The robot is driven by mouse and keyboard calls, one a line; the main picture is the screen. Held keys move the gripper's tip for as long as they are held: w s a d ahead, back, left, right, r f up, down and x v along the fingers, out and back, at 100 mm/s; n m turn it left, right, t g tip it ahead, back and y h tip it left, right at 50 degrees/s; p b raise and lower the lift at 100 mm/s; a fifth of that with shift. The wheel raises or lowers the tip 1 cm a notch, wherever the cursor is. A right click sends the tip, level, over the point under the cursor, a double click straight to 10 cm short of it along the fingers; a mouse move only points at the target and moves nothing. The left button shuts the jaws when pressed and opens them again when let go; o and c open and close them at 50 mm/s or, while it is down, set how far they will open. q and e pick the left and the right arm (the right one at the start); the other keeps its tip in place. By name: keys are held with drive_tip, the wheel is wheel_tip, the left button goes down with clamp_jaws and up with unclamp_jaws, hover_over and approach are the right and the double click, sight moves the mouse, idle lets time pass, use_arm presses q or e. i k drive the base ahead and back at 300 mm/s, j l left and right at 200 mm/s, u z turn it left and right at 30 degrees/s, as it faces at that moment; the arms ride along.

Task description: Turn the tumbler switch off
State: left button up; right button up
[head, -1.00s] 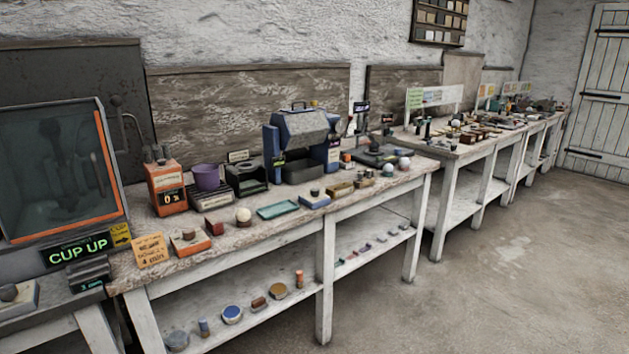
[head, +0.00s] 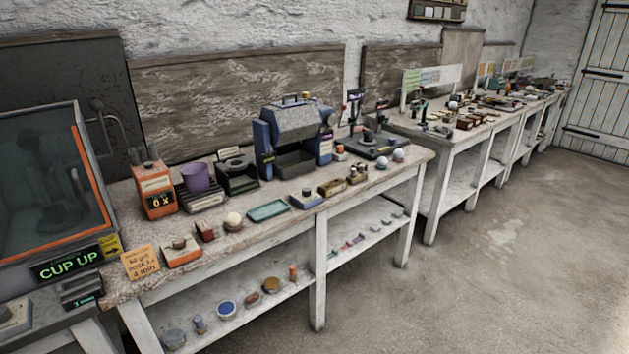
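A blue and grey machine (head: 295,138), which may be the tumbler, stands on the middle of the near bench against the back boards. A dark tray sits in its front opening. I cannot make out for sure which control is the tumbler switch, or its position. An orange box with a dark knob (head: 181,251) lies near the front left edge. Neither of my grippers is in view.
The near bench (head: 222,258) also carries an orange readout box (head: 154,190), a purple cup (head: 196,177), a teal tray (head: 269,211) and white spheres (head: 398,155). A glazed cabinet (head: 50,190) with a "CUP UP" sign stands at left. The floor (head: 480,265) at right is clear.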

sight(305, 191)
drive_tip(key=i+l+z, duration=0.15)
drive_tip(key=i+z, duration=0.15)
drive_tip(key=i, duration=1.45)
